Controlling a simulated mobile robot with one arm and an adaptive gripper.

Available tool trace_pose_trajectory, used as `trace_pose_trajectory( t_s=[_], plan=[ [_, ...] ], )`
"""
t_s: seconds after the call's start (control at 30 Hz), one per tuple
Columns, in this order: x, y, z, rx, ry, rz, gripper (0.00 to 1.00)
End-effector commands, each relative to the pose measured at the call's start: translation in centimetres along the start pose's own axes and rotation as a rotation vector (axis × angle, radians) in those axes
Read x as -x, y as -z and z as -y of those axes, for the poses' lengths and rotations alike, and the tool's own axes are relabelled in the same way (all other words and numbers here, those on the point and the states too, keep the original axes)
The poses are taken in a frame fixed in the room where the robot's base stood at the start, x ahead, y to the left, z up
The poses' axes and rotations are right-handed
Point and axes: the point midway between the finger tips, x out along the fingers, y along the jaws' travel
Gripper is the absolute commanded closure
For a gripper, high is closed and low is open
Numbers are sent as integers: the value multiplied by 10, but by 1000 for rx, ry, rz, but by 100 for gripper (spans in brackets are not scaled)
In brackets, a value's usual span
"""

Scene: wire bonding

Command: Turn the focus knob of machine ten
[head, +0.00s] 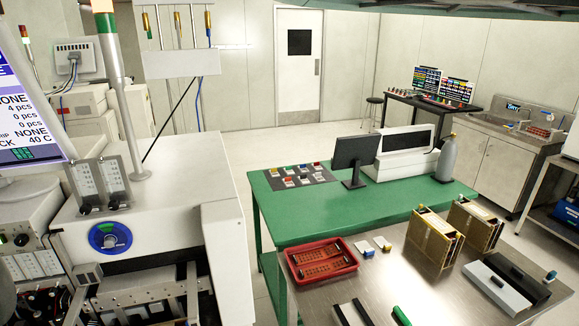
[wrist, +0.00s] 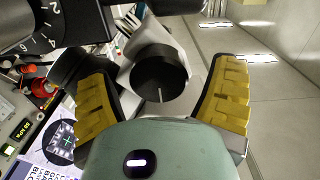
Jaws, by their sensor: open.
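In the wrist view, a round black knob (wrist: 160,75) with a white index line sits on a pale machine body. My gripper (wrist: 158,80) is open, its yellow-padded fingers on either side of the knob. Gaps show between the knob and both pads, so the fingers look apart from it. I see no label that confirms it as machine ten's focus knob. In the head view, a white machine (head: 160,200) stands at the left with a blue round dial (head: 110,237) on its front. My gripper is not clearly visible there.
A black numbered dial (wrist: 45,22) is close at the upper left of the wrist view, with a red knob (wrist: 33,75) below it. In the head view, a green-topped table (head: 300,222) and a metal table with a red tray (head: 320,261) stand to the right. Floor is free beyond.

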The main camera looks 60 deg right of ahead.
Motion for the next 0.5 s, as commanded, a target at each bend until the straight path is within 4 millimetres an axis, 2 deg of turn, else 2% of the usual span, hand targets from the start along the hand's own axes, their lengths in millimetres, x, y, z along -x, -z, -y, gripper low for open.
trace_pose_trajectory(
  t_s=[0.17, 0.5],
  plan=[
    [-1, 4, -2, -84, -2, 2, 16],
    [69, -1, 0, -79, -2, 4, 16]
  ],
)
